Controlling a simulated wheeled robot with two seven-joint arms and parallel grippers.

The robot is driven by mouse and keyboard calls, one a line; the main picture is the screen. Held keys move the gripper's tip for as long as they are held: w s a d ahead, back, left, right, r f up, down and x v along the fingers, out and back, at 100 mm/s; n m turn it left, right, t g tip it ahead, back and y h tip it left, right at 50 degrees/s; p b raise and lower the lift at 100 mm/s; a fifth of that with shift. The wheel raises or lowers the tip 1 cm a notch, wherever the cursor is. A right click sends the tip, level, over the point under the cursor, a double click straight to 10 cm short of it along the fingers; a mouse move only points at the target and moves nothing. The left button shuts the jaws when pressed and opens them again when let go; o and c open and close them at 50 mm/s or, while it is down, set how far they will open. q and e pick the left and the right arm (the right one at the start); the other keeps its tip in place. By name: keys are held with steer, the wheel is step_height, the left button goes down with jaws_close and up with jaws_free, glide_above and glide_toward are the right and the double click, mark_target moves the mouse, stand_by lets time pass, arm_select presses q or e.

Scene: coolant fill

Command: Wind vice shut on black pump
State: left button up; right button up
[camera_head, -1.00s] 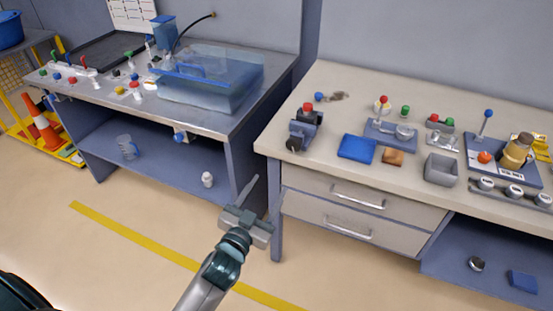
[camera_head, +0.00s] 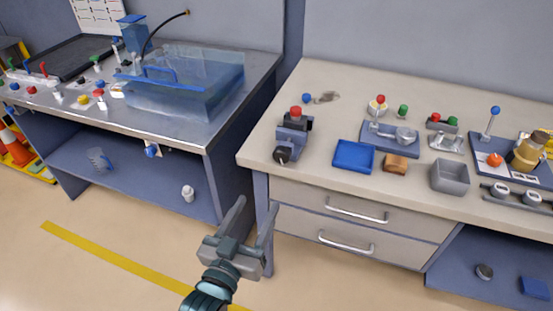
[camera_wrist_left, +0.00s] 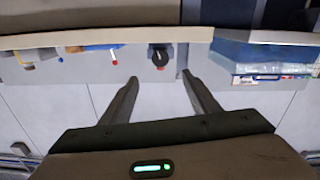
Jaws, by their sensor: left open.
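The vice (camera_head: 292,138) is a small blue-grey block at the left front of the beige bench. It has a black round knob facing the front edge and a red knob on top. Dark parts show at its upper right; I cannot tell whether these are the black pump or how closely the jaws sit on it. My left gripper (camera_head: 257,204) is open and empty, in front of and below the bench edge, apart from the vice. In the left wrist view the vice's dark knob (camera_wrist_left: 158,56) appears beyond and between the open fingertips (camera_wrist_left: 160,76). My right gripper is out of view.
A blue pad (camera_head: 353,157), a wooden block (camera_head: 395,164) and a grey open box (camera_head: 450,176) lie right of the vice. A clear blue tank (camera_head: 185,88) stands on the left bench. Drawer handles (camera_head: 357,210) stick out below. The floor in front is clear.

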arm_select(q)
steer(key=shift+w, duration=0.1)
steer(key=p, duration=0.3)
glide_toward(280, 159)
steer(key=x, duration=0.9)
steer(key=shift+w+d, duration=0.1)
steer(key=shift+w, duration=0.2)
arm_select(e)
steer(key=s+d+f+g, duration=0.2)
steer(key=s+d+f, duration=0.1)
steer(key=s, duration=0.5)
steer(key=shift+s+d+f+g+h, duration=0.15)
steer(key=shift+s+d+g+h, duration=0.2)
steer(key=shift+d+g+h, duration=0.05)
arm_select(q)
steer(key=shift+c, duration=0.2)
